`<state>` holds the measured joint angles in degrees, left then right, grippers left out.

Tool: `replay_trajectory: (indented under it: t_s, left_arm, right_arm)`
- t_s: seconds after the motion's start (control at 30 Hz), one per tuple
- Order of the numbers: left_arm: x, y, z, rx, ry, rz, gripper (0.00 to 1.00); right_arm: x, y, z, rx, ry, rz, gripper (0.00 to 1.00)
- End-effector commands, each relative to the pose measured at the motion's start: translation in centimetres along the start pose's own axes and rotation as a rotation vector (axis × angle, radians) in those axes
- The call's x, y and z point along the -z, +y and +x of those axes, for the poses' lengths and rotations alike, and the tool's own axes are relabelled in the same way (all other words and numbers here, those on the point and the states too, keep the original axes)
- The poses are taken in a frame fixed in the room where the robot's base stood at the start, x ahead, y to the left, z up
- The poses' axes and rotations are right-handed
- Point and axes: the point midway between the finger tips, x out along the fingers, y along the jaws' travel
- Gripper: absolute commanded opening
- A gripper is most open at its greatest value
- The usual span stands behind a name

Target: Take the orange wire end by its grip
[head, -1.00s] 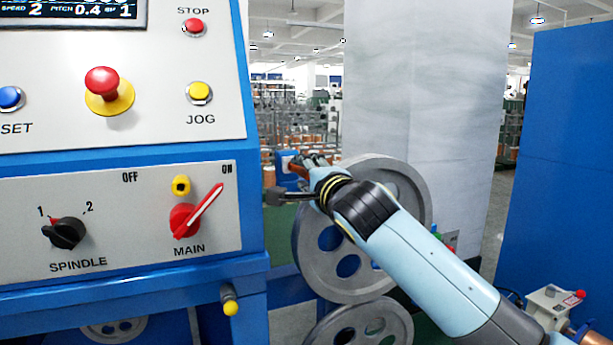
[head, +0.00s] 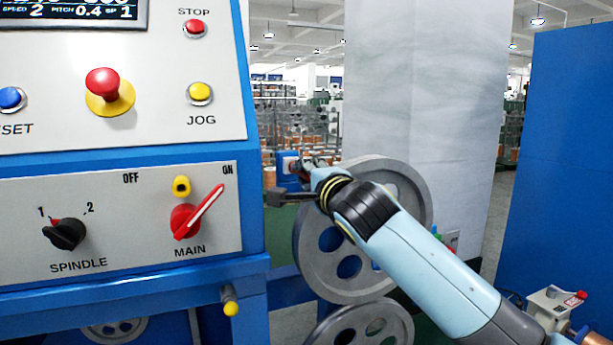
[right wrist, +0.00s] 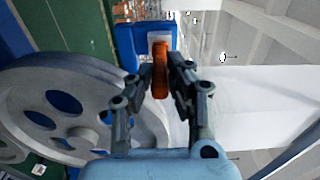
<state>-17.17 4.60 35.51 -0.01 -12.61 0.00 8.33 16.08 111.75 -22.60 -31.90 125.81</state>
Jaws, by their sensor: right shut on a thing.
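The orange wire end (right wrist: 160,82) shows in the right wrist view as an upright orange piece between the two dark fingers. My right gripper (right wrist: 161,66) is shut on it, with one finger against each side. In the head view my right gripper (head: 312,165) is in front of the upper grey pulley, to the right of the blue control cabinet. There the orange piece is mostly hidden by the fingers. The wire itself cannot be made out. My left gripper is not in view.
A large grey pulley wheel (head: 318,262) stands close beneath my right wrist, with a second pulley (head: 340,325) below it. The blue cabinet with its control panel (head: 140,215) fills the left. A blue panel (head: 570,150) stands at the right.

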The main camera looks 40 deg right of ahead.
Motion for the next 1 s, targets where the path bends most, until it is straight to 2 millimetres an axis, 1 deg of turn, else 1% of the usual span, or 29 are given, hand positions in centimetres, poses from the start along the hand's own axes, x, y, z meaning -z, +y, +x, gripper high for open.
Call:
replay_trajectory:
  t_s: [0.23,0.57,1.0]
  left_arm:
    - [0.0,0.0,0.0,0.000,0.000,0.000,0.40]
    - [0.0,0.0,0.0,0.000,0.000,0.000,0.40]
    - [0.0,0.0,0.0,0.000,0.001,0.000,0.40]
  right_arm:
    - [0.0,0.1,-0.2,-0.002,0.000,0.000,0.00]
    - [0.0,0.1,-1.2,-0.002,0.001,0.000,0.00]
    - [0.0,0.0,-1.4,-0.001,0.000,0.000,0.00]
